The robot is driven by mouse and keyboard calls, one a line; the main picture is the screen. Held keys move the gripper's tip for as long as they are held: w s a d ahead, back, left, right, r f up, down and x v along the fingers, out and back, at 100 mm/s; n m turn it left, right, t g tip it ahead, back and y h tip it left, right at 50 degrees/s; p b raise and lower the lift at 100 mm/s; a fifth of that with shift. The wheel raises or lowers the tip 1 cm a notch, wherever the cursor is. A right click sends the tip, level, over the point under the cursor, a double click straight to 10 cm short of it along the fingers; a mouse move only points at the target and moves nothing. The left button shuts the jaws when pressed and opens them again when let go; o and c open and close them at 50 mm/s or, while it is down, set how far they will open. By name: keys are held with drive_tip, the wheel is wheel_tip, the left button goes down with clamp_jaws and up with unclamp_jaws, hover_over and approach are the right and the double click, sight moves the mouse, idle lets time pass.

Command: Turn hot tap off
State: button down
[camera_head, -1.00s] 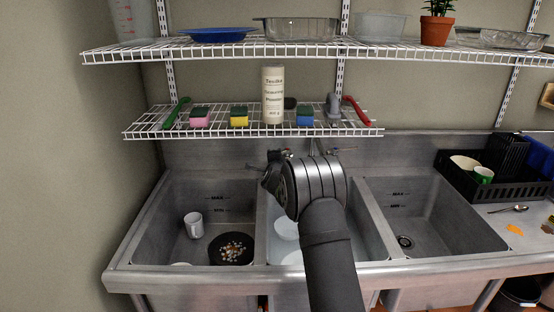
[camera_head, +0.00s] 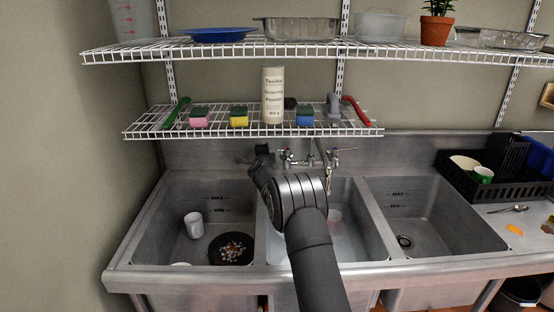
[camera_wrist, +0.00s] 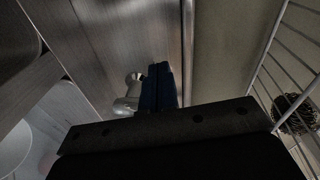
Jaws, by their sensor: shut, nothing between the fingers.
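The metal tap (camera_head: 312,157) is on the back wall above the middle basin, with a handle on each side and a spout hanging forward. The left handle (camera_head: 286,155) and right handle (camera_head: 340,151) show in the head view; I cannot read hot or cold marks. My gripper (camera_head: 262,150) is left of the left handle, close to the back wall, with its jaws shut and empty. In the wrist view its blue fingers (camera_wrist: 158,88) are together, and a pale metal tap part (camera_wrist: 128,101) shows just left of them. I cannot tell whether they touch.
The wire shelf (camera_head: 350,130) with sponges and a powder bottle (camera_head: 273,95) hangs just above the tap. The left basin holds a white mug (camera_head: 194,225) and a dark pan (camera_head: 231,249). The middle basin holds dishes. A dish rack (camera_head: 500,180) stands right.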

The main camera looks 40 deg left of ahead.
drive_tip(key=shift+w+a, duration=0.1)
drive_tip(key=shift+a, duration=0.15)
drive_tip(key=shift+a+r, duration=0.1)
drive_tip(key=shift+r, duration=0.1)
idle(0.3)
drive_tip(key=s+d+r, duration=0.1)
drive_tip(key=s+d, duration=0.2)
drive_tip(key=s, duration=0.9)
drive_tip(key=shift+s+r, duration=0.35)
